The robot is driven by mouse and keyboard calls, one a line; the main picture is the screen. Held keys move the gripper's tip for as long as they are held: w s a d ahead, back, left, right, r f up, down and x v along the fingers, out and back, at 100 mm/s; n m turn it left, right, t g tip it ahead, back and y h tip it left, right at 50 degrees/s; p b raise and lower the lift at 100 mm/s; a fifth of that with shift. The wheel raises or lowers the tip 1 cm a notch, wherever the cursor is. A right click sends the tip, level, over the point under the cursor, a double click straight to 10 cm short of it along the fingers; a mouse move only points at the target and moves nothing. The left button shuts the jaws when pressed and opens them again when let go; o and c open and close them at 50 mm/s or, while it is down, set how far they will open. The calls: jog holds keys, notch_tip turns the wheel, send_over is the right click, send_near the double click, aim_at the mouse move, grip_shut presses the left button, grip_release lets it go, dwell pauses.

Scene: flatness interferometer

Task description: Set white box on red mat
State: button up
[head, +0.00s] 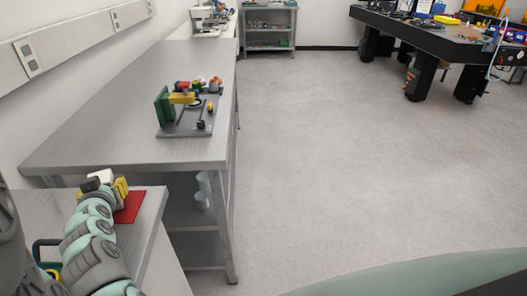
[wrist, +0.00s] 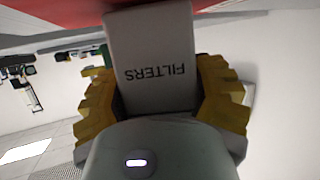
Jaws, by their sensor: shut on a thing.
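The white box (wrist: 152,40) has FILTERS printed on it. It sits between the yellow fingers of my gripper (wrist: 160,82), which are shut on its sides. The red mat (wrist: 60,12) lies just beyond the box in the wrist view. In the head view the mat (head: 131,207) lies on the near grey bench at lower left, partly hidden by my arm. The box (head: 104,176) and my gripper (head: 108,185) show at the mat's left back edge. I cannot tell whether the box touches the mat.
A long grey table (head: 100,118) stands beyond the near bench and carries a grey base plate (head: 180,132) with coloured parts. A black-and-green object (head: 45,250) is partly hidden beside my arm. The floor (head: 340,160) to the right is clear. A dark optical table (head: 430,35) stands at back right.

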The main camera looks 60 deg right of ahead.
jog(key=shift+s+f, duration=0.1)
jog(key=shift+f, duration=0.1)
jog(key=o, duration=1.3)
jog(key=shift+r, duration=0.1)
